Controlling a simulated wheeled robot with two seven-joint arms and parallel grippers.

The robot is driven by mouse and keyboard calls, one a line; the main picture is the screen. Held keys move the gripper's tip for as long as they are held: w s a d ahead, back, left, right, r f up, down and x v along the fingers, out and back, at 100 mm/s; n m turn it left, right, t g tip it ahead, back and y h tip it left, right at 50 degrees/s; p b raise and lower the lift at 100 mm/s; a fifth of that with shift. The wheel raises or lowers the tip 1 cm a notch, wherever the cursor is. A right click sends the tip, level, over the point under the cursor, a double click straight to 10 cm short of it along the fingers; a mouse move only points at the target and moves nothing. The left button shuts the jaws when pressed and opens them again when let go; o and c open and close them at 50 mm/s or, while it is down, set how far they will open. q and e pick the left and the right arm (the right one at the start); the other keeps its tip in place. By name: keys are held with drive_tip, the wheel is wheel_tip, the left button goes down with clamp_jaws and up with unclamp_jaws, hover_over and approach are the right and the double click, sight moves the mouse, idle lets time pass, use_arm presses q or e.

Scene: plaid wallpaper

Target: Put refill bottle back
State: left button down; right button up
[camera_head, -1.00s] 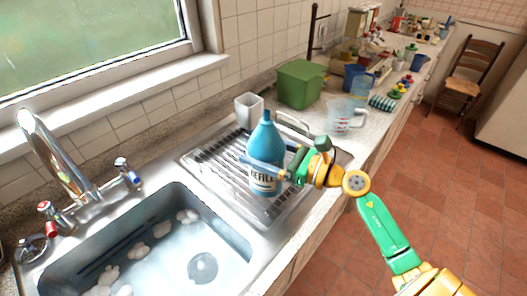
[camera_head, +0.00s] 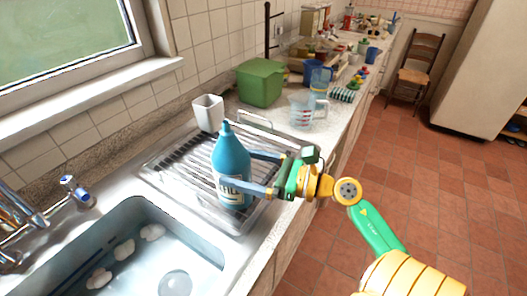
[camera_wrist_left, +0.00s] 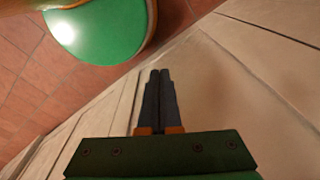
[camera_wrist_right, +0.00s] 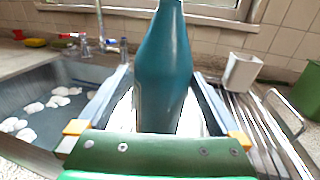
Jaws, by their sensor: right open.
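The blue refill bottle (camera_head: 231,160) with a white label stands upright on the ribbed metal draining board beside the sink. It also shows in the right wrist view (camera_wrist_right: 163,70). My right gripper (camera_head: 243,170) is open, with one finger on each side of the bottle's lower body; in the right wrist view (camera_wrist_right: 165,100) gaps show between the fingers and the bottle. My left gripper (camera_wrist_left: 160,100) is shut and empty in the left wrist view, near a pale panelled surface above the red floor tiles. It is not in the head view.
The sink (camera_head: 130,260) with suds lies left of the bottle. A white cup (camera_head: 208,113), a green box (camera_head: 260,84) and a clear measuring jug (camera_head: 302,110) stand behind it. More items crowd the far counter.

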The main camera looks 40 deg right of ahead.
drive_tip(key=b+v, duration=0.2)
drive_tip(key=v, duration=0.4)
drive_tip(key=shift+s+f, duration=0.1)
drive_tip(key=shift+s, duration=0.1)
drive_tip(key=shift+s+d, duration=0.25)
drive_tip(key=shift+s, duration=0.1)
